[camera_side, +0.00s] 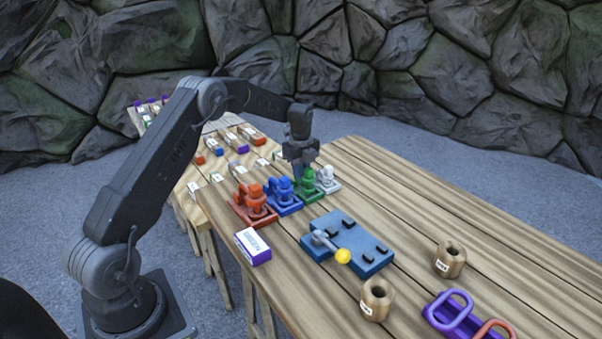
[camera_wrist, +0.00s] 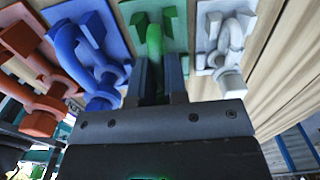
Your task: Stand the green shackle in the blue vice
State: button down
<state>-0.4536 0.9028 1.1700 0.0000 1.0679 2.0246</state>
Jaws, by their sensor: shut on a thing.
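The green shackle (camera_wrist: 153,42) stands at its green base plate (camera_wrist: 173,18), in a row of coloured shackles. In the side view the green shackle (camera_side: 309,181) is partly covered by my gripper. My gripper (camera_side: 303,168) points down from above, its fingers shut on the green shackle. In the wrist view my gripper (camera_wrist: 163,85) has one finger on each side of it; the lower part of the shackle is hidden. The blue vice (camera_side: 365,256) lies flat on the table in front of the row. It has dark blocks on top and a grey lever with a yellow knob.
The blue shackle (camera_side: 284,190) and red shackle (camera_side: 256,200) stand close on the left, the white shackle (camera_side: 327,179) close on the right. A purple-and-white box (camera_side: 253,246) is left of the vice. Wooden cylinders (camera_side: 450,259) and a purple rack (camera_side: 455,318) stand to the right.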

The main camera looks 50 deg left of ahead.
jog(key=shift+r, duration=2.05)
jog(key=s+d+r, duration=0.2)
jog(key=d, duration=1)
jog(key=s+d+r, duration=0.2)
jog(key=d, duration=1)
jog(key=shift+a+f, duration=0.15)
jog(key=shift+f, duration=1.4)
jog(key=shift+a+f, duration=0.1)
jog(key=shift+f, duration=1.4)
jog(key=shift+f, duration=0.4)
jog(key=c, duration=1.1)
grip_release()
